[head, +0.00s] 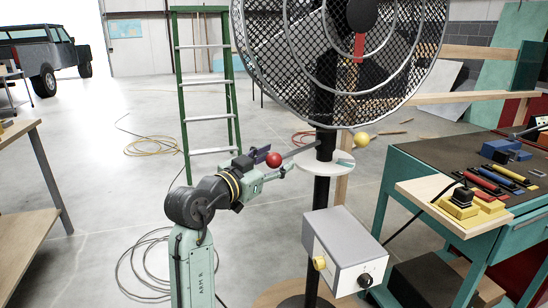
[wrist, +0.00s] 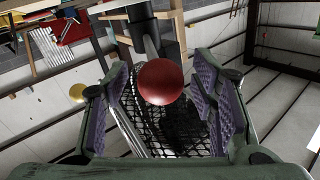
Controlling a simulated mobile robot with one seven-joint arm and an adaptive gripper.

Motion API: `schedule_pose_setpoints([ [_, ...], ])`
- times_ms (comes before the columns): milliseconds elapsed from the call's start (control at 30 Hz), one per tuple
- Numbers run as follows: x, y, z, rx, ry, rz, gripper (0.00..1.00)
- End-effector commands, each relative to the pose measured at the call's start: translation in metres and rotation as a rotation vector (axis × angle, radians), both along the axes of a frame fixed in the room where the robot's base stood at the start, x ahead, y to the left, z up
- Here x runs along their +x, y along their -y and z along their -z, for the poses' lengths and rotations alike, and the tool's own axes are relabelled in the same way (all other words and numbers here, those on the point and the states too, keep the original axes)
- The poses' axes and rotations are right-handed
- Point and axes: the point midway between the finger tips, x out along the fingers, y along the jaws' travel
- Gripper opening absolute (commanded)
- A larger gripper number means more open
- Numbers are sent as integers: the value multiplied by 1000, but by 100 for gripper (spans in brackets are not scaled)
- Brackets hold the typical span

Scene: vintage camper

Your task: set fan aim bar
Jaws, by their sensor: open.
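The fan aim bar (head: 300,150) is a grey bar across the black pole under the large caged fan (head: 340,50). It has a red ball (head: 273,159) on its left end and a yellow ball (head: 361,140) on its right end. A pale round plate (head: 318,168) with a teal mark sits just below it. My gripper (wrist: 163,88) is open, with purple pads either side of the red ball, which also shows in the wrist view (wrist: 161,82). A gap shows on both sides of the ball there. I cannot tell how deep it sits between the fingers.
A grey-white control box (head: 345,250) with yellow and black knobs is on the pole below. A teal workbench (head: 410,185) with tools stands at right. A green ladder (head: 207,90) stands behind. Cables lie on the floor; the floor at left is mostly clear.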

Motion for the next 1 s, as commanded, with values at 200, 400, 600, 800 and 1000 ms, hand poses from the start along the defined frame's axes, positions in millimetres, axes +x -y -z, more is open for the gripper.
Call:
schedule_pose_setpoints([
  [200, 2, 2, 0, 0, 1, 0, 52],
  [400, 2, 2, 0, 1, 1, 0, 45],
  [600, 2, 2, 0, 0, 0, -1, 32],
  [800, 2, 2, 0, 0, 0, 0, 19],
  [1000, 2, 2, 0, 0, 0, 0, 5],
])
